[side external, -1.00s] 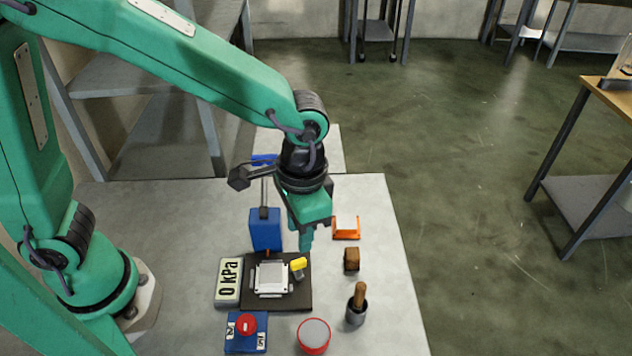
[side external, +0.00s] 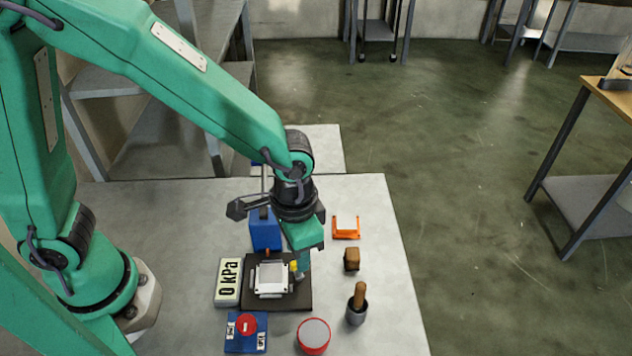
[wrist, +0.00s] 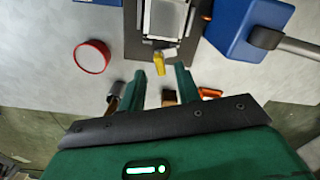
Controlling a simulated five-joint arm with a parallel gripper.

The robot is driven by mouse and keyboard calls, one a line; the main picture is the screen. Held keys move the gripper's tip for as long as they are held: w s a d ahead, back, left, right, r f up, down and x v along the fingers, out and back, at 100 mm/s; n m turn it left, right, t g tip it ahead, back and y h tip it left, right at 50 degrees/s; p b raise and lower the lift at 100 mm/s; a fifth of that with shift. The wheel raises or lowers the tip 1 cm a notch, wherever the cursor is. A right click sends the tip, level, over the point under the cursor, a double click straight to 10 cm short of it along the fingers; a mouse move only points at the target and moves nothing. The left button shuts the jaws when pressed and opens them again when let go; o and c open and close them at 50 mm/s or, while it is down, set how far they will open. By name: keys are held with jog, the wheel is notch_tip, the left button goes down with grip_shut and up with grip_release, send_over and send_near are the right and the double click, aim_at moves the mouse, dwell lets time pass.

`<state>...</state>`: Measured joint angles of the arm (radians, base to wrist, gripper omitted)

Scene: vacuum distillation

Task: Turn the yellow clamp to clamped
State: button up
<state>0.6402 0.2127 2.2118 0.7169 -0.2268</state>
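The yellow clamp (side external: 293,266) is at the right edge of the square white plate (side external: 271,278) on a dark base (side external: 262,304). In the side view my gripper (side external: 301,276) is low beside the clamp and hides part of it. In the wrist view the clamp (wrist: 160,62) shows in line with the gap between the fingertips of my gripper (wrist: 160,71). The two fingers are apart with nothing gripped between them. I cannot tell whether a finger touches the clamp.
A 0 kPa gauge (side external: 228,282) and a blue box (side external: 265,232) adjoin the base. A blue panel with a red button (side external: 246,323), a red-rimmed dish (side external: 313,337), a wooden-handled tool in a dark cup (side external: 356,312), a brown block (side external: 351,260) and an orange bracket (side external: 346,235) surround it.

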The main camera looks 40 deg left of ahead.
jog(key=shift+f, duration=1.15)
grip_shut()
jog(key=shift+n, duration=0.5)
jog(key=n, duration=1.2)
jog(key=shift+n, duration=0.4)
